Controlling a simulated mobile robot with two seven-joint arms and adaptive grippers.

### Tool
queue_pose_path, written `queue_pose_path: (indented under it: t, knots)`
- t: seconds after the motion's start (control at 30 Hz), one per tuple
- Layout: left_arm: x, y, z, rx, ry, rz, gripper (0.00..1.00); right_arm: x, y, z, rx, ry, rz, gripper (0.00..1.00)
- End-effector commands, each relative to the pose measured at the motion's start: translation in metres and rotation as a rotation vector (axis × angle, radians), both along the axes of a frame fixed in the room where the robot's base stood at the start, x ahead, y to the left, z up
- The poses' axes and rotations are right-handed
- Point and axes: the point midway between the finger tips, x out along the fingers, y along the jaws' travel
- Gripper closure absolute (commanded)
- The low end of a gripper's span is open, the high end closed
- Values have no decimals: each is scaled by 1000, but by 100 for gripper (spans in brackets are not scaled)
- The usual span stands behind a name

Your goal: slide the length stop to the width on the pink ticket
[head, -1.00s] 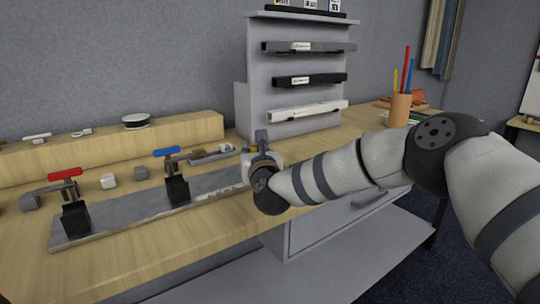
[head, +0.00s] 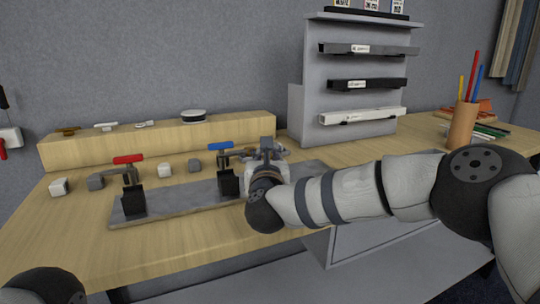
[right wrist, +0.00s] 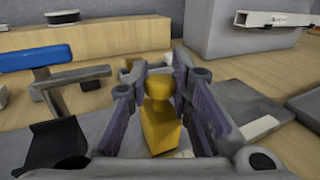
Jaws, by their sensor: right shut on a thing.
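My right gripper (head: 267,146) is over the long grey plate (head: 180,203), just right of the blue-handled clamp (head: 228,183). In the right wrist view its fingers (right wrist: 158,78) are shut on a yellow block (right wrist: 160,125), which I take to be the length stop. The block stands upright between the fingers; its base is hidden. A white scale strip (right wrist: 258,127) lies on the plate to its right, too small to read. My left gripper is out of view; only part of my left arm shows at the bottom left.
A red-handled clamp (head: 133,198) stands at the plate's left end. Small grey and white blocks lie behind the plate. A wooden ledge (head: 160,147) runs along the back, and a rack (head: 345,85) with three bars stands behind right. A pencil cup (head: 462,125) is farther right.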

Motion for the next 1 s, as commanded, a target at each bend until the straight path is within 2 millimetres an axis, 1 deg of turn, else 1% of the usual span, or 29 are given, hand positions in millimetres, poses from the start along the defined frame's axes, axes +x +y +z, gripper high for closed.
queue_pose_path:
  t: [0.07,0.1,0.17,0.2,0.47,0.57,0.67,0.8,0.9,1.0]
  knots:
    - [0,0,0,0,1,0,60,0,1,-2,0,4,3,100]
    - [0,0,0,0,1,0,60,0,1,-2,0,4,3,76]
    - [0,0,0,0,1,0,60,0,1,-2,0,3,3,62]
    - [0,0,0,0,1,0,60,0,1,-2,0,3,2,60]
    - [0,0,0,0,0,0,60,0,0,-1,0,1,1,60]
    - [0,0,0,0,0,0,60,-9,0,-1,1,3,2,60]
    - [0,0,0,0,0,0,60,-30,2,-1,1,4,4,60]
    - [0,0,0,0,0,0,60,-69,3,-1,1,4,5,60]
    - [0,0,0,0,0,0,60,-93,5,-1,1,4,4,60]
    - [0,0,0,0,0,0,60,-110,5,-1,1,3,3,60]
